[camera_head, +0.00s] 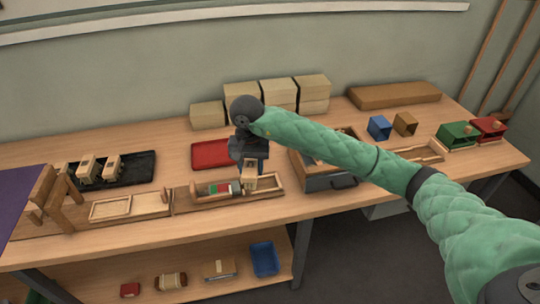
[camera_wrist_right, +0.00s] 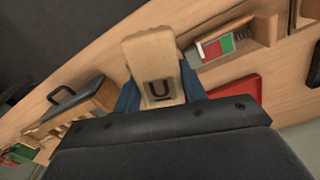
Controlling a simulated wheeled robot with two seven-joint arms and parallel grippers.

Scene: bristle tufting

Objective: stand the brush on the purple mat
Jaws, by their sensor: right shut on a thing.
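My right gripper (camera_head: 250,164) is shut on a pale wooden block, which looks like the brush (camera_head: 250,180), above the long wooden tray in the middle of the table. In the right wrist view the brush (camera_wrist_right: 155,60) sits between the blue fingers and shows a dark U-shaped mark. The purple mat (camera_head: 18,200) lies at the far left, cut by the picture edge, well away from the gripper. My left gripper is not in view.
A wooden stand (camera_head: 45,195) is beside the mat. Similar pale blocks (camera_head: 88,168) sit on a black tray (camera_head: 145,170). The long tray (camera_head: 275,185) holds a grey device with red and green patches (camera_head: 215,188). A red tray (camera_head: 208,153) lies behind. A drawer box (camera_head: 325,182) stands right.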

